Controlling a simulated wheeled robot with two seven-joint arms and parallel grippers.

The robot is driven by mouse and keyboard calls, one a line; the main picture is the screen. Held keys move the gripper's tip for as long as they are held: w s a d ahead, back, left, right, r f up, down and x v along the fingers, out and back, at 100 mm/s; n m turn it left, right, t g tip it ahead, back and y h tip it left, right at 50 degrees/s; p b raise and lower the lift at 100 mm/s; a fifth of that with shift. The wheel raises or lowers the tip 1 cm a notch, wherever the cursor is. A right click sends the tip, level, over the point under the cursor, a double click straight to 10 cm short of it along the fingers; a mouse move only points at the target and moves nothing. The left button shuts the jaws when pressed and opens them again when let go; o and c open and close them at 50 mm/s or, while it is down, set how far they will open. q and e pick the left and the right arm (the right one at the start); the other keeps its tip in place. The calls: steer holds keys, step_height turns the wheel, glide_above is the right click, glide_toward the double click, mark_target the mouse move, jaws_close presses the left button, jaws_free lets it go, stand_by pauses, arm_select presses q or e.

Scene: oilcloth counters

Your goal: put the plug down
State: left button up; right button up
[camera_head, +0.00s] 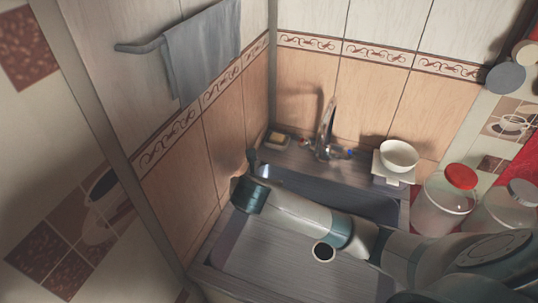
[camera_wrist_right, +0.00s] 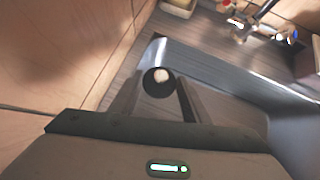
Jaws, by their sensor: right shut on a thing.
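The plug (camera_wrist_right: 158,84) is a small black round piece with a pale spot in its middle. In the right wrist view it sits between the tips of my right gripper (camera_wrist_right: 158,88), which is shut on it. In the head view my right gripper (camera_head: 253,163) is over the left end of the sink (camera_head: 240,247), close to the tiled wall. The plug is hard to tell from the dark fingertips there. I cannot tell its height above the sink edge. My left gripper is not in view.
A tap (camera_head: 326,135) and a yellow sponge (camera_head: 278,138) stand behind the basin. A white bowl (camera_head: 399,155) and jars (camera_head: 445,198) are at the right. A dark round shape with a pale rim (camera_head: 323,251) shows below my arm. A towel (camera_head: 203,50) hangs on the left wall.

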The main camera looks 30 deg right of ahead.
steer(key=shift+d+f, duration=0.1)
steer(key=shift+f, duration=0.1)
steer(key=shift+w+d+r, duration=0.1)
steer(key=shift+w+d, duration=0.25)
steer(key=shift+w, duration=0.15)
steer(key=w+d+p, duration=0.1)
steer(key=w+d, duration=0.2)
steer(key=w, duration=0.1)
steer(key=w+d+p, duration=0.1)
steer(key=w+d, duration=0.2)
steer(key=w, duration=0.2)
steer(key=w+d+p, duration=0.2)
steer(key=w+d, duration=0.1)
steer(key=w, duration=0.2)
steer(key=shift+d, duration=0.1)
step_height(320, 180, down, 3)
steer(key=shift+r+p, duration=0.1)
steer(key=shift+p, duration=0.55)
steer(key=shift+f, duration=0.4)
